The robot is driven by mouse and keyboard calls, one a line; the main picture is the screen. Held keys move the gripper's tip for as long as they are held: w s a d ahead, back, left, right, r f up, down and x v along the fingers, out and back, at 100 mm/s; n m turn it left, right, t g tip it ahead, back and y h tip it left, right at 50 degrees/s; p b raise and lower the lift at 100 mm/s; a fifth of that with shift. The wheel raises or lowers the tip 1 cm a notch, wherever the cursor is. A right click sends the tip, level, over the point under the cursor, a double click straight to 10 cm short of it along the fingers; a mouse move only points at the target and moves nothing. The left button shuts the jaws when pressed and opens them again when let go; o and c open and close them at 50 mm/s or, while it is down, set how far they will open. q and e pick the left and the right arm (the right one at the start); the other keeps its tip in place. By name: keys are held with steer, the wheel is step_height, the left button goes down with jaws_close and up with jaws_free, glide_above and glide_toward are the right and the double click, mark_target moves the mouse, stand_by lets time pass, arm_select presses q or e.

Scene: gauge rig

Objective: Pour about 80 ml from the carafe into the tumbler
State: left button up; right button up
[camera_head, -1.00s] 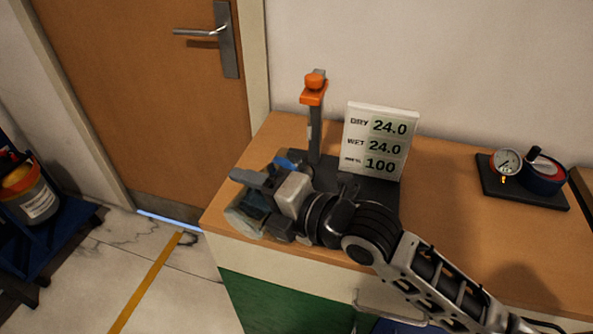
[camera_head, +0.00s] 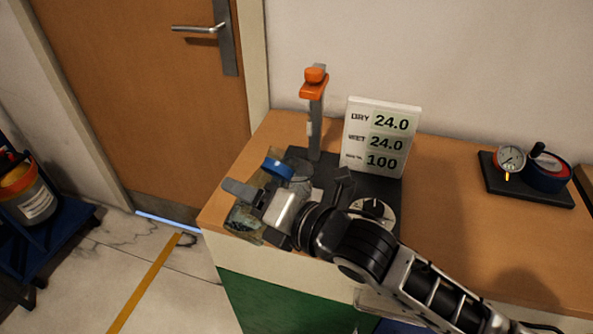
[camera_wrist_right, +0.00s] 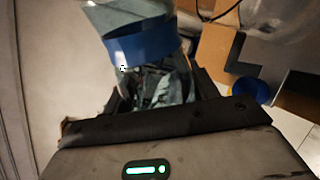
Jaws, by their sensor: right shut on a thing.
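My right gripper (camera_head: 250,212) is at the left end of the counter. It is shut on a clear vessel with a blue band, which I take to be the carafe. In the head view the blue band (camera_head: 278,168) shows just behind the gripper, and clear glass shows between and below the fingers. In the right wrist view the carafe's blue band (camera_wrist_right: 142,48) spans above the fingers, with clear wall beyond it and glassy surfaces between the fingers. I cannot pick out the tumbler for certain; my gripper covers that area. My left gripper is not in view.
A black stand with an orange-topped post (camera_head: 315,110) and a readout board (camera_head: 382,138) showing 24.0, 24.0 and 100 stands behind the gripper. A white dial (camera_head: 372,212) is beside my wrist. A gauge (camera_head: 510,158) sits at the right. Counter between is clear.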

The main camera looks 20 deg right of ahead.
steer(key=shift+f, duration=0.2)
stand_by(1.7)
